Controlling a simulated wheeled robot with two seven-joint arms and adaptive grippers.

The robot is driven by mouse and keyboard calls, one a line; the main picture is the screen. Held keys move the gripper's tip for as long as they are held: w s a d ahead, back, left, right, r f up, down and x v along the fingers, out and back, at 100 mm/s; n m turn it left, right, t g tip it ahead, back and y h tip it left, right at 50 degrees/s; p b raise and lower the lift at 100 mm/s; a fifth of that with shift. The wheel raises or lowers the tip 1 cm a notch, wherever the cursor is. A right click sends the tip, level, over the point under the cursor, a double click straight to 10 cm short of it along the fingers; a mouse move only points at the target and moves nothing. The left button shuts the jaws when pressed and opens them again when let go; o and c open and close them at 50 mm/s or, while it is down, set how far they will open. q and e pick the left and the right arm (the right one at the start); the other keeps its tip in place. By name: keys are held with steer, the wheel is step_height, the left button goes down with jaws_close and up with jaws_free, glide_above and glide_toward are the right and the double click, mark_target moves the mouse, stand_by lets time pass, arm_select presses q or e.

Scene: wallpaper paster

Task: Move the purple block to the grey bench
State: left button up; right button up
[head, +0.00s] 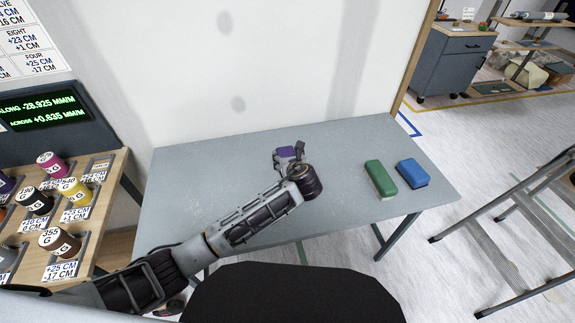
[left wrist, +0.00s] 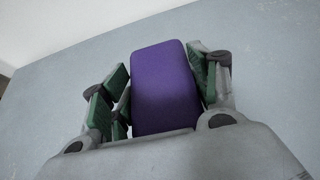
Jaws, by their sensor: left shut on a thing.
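The purple block (head: 287,153) is between the fingers of my left gripper (head: 288,156), over the grey bench (head: 200,190). In the left wrist view the purple block (left wrist: 164,88) fills the space between the green-padded fingers of the left gripper (left wrist: 160,85), which is shut on it. The grey bench (left wrist: 60,90) surface lies behind and below the block. I cannot tell whether the block touches the bench. My right gripper is not in view.
A green block (head: 381,178) and a blue block (head: 412,173) lie on the bench to the right. A wooden rack (head: 105,215) with several coloured spools stands at the left. A metal stepladder (head: 520,235) stands at the right. The bench's left part is clear.

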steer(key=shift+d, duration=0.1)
arm_select(q)
steer(key=shift+f, duration=0.55)
step_height(320, 180, down, 2)
steer(key=shift+f+b, duration=0.2)
steer(key=shift+b, duration=0.15)
steer(key=shift+f, duration=0.1)
steer(key=o, duration=1)
steer(key=shift+o, duration=0.8)
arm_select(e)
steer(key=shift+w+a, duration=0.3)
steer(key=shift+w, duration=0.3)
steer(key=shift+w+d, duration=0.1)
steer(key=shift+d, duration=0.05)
